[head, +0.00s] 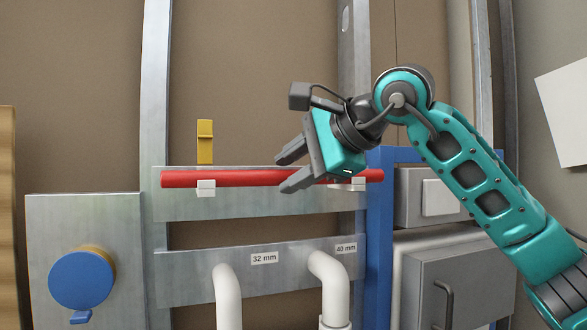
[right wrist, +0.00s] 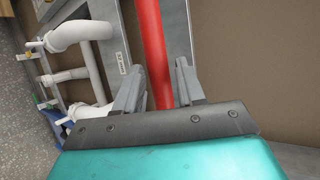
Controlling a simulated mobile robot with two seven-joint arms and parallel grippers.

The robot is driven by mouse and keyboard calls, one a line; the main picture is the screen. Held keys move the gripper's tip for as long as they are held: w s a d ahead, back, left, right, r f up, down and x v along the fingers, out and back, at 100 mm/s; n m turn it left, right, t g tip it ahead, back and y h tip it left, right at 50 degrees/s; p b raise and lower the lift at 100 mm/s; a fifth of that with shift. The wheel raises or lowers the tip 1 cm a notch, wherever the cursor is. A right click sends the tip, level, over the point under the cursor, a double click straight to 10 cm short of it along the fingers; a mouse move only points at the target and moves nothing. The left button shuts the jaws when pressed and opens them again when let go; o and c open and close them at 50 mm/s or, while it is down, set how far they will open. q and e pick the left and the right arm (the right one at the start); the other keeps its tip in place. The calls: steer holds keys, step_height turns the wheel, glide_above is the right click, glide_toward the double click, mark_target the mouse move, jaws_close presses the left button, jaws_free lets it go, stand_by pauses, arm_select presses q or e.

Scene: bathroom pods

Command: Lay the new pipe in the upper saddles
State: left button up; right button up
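The red pipe (head: 260,179) lies level along the upper metal rail (head: 250,207). It rests at the left white saddle (head: 206,188) and at the right white saddle (head: 352,185), which my gripper partly covers. My right gripper (head: 286,169) is open in front of the pipe's right half, its two fingers apart. In the right wrist view the red pipe (right wrist: 152,45) runs between the spread fingers (right wrist: 157,80), and I see no finger pressing on it. My left gripper is not in view.
A lower rail (head: 200,272) carries labels reading 32 mm and 40 mm, with white bent pipes (head: 228,290) below. A yellow block (head: 205,142) stands above the pipe. A panel with a blue knob (head: 82,280) is at left. A blue post (head: 380,240) and grey boxes (head: 425,197) are at right.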

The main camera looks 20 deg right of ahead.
steer(key=shift+o, duration=1.3)
steer(key=v, duration=1.3)
